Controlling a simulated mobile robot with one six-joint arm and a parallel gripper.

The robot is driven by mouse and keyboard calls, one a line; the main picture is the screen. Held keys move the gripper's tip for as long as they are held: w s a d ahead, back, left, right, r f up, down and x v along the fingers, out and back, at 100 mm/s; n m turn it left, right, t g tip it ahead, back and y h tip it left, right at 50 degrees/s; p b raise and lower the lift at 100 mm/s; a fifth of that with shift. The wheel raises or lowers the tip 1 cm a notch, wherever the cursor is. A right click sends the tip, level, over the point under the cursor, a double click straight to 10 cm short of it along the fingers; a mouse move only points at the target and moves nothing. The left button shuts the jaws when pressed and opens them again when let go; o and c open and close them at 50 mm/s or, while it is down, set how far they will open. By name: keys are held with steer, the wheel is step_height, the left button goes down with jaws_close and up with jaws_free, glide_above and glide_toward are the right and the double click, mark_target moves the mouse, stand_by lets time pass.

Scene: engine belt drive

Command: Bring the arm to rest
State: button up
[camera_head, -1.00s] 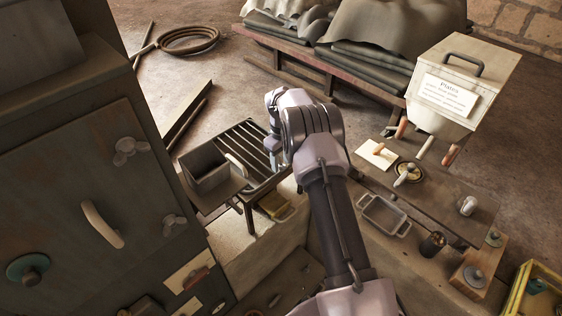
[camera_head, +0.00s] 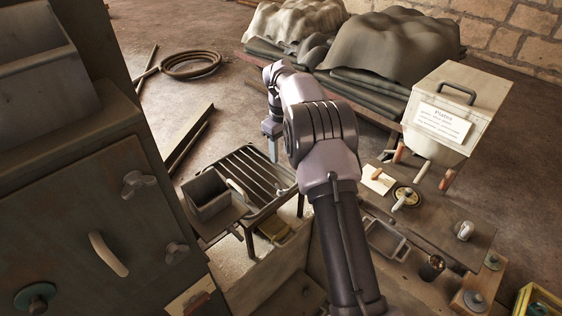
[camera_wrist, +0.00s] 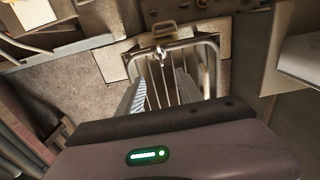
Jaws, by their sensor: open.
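My arm reaches up the middle of the head view and bends over to the left. My gripper (camera_head: 272,149) points down above the far end of a slatted metal rack (camera_head: 250,165). In the wrist view my gripper (camera_wrist: 160,92) has its two fingers apart, with the rack's bars (camera_wrist: 172,88) showing between and beyond them. Nothing is seen between the fingers. In the head view the fingertips are small and partly hidden by the wrist.
A grey open box (camera_head: 207,195) stands left of the rack, near a dark cabinet (camera_head: 85,200). At right are a white box labelled Plates (camera_head: 455,110), a bench with small parts and a shallow tray (camera_head: 385,238). Covered stacks (camera_head: 390,50) lie behind.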

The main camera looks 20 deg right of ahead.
steer(key=shift+r, duration=0.15)
steer(key=s+a+r+m+t+b, duration=0.2)
steer(key=s+a+r+m+b, duration=0.1)
steer(key=s+a+r+b, duration=0.45)
steer(key=s+a+r+m+t+y+b, duration=0.1)
steer(key=s+a+b, duration=0.15)
steer(key=s, duration=0.45)
steer(key=s+a+m+t+b, duration=0.1)
steer(key=s+a+b, duration=0.15)
steer(key=s, duration=0.45)
steer(key=s+a+f+m+t+b, duration=0.1)
steer(key=s+f, duration=0.3)
steer(key=s, duration=0.4)
steer(key=s+a+f+m+y+b, duration=0.1)
steer(key=s+a+f+m+b, duration=0.2)
steer(key=s, duration=0.5)
step_height(320, 180, down, 2)
steer(key=shift+s+f+t+b, duration=0.2)
steer(key=shift+t+b, duration=0.2)
steer(key=shift+b, duration=0.3)
steer(key=shift+c, duration=0.4)
